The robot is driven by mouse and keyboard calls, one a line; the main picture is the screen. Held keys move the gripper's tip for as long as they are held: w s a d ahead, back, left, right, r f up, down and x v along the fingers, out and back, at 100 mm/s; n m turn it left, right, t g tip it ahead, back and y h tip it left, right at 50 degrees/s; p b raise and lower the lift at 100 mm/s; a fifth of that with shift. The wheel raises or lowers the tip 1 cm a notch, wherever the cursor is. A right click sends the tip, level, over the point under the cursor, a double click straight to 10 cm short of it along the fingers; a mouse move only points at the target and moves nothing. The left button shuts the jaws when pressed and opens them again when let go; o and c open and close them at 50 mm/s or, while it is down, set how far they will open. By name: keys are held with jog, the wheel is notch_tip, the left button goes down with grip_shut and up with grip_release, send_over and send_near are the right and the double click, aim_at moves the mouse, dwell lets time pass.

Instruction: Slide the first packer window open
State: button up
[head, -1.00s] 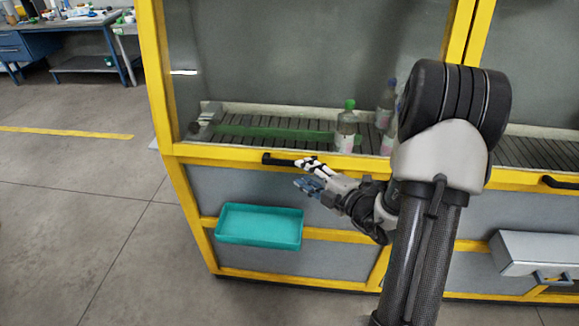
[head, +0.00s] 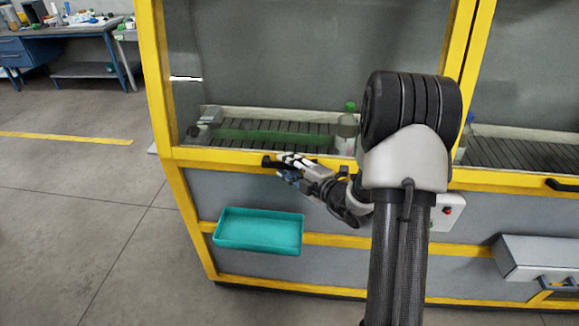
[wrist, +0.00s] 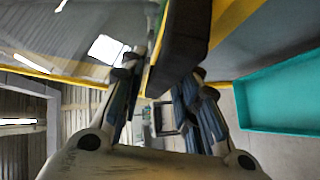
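The packer window (head: 300,50) is a large clear pane in a yellow frame. Its lower edge sits at the yellow bar above the grey panels, with no visible gap. A short black handle (head: 268,161) sticks out from that bar. My gripper (head: 284,165) is at the right end of the handle. In the wrist view the dark handle (wrist: 182,45) reaches in between the spread fingers of my gripper (wrist: 160,85). The fingers stand apart, and a gap shows beside the left finger. Whether the right finger touches the handle I cannot tell.
A teal tray (head: 258,249) juts out below the gripper; it also shows in the wrist view (wrist: 285,92). Behind the pane are a conveyor (head: 250,140) and a green-capped bottle (head: 347,128). A second handle (head: 562,184) and a grey box (head: 545,255) are at right. Floor at left is clear.

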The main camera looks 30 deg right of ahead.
grip_shut()
dwell(0.3)
jog(key=p, duration=2.6)
send_near(279, 42)
jog(key=x, duration=0.4)
jog(key=shift+a, duration=0.1)
jog(key=shift+f, duration=0.1)
jog(key=shift+o, duration=1.5)
grip_release()
jog(key=shift+f, duration=0.1)
jog(key=shift+s, duration=0.15)
jog(key=v, duration=1.2)
